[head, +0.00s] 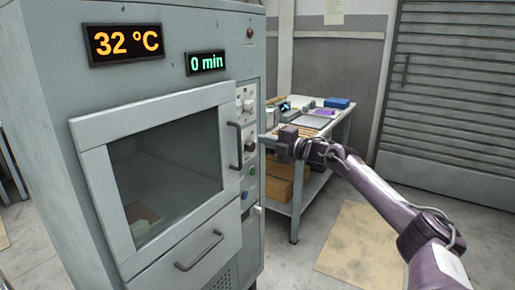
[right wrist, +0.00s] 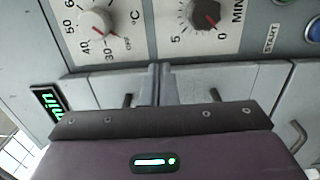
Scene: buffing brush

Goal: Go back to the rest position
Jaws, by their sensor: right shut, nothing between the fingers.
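My right arm reaches in from the right in the head view, and its gripper (head: 265,139) is at the control panel of a grey oven cabinet (head: 60,110). In the right wrist view the gripper (right wrist: 160,75) is shut with nothing between its fingers. A temperature knob (right wrist: 97,23) and a minutes knob (right wrist: 205,13) are on the panel in front of it. I cannot tell whether the fingertips touch the panel. The cabinet's displays read 32 °C (head: 125,43) and 0 min (head: 206,62). My left gripper is not in view.
The oven's windowed door (head: 90,170) looks shut, with a handle on its right. A drawer handle (head: 199,251) sticks out below. A table (head: 312,187) with trays and boxes stands behind my right arm. Cardboard (head: 358,240) lies on the floor.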

